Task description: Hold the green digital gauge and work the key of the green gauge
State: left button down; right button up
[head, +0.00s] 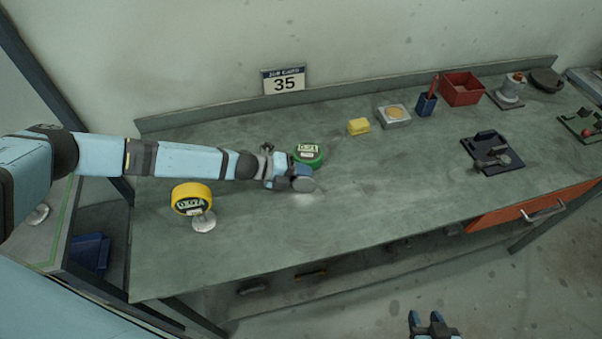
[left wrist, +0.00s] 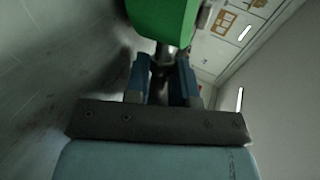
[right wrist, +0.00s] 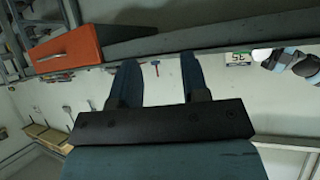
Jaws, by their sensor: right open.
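The green digital gauge (head: 308,154) is at the middle-left of the bench, its display facing up toward the head view. A grey round disc (head: 304,184) shows in front of it. My left gripper (head: 285,172) reaches in from the left between the green body and the disc. In the left wrist view the green body (left wrist: 163,18) is just beyond the fingers (left wrist: 162,75), which are close on both sides of its dark stem. The key cannot be made out. My right gripper (head: 435,322) is open and empty, low in front of the bench; its fingers (right wrist: 155,75) are apart.
A yellow gauge (head: 192,197) stands left of the green one, below my left arm. A yellow block (head: 358,126), a grey block with an orange disc (head: 394,115), a red bin (head: 462,88) and a black fixture (head: 490,152) are farther right. The bench middle is clear.

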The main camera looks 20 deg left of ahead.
grip_shut()
dwell(1.5)
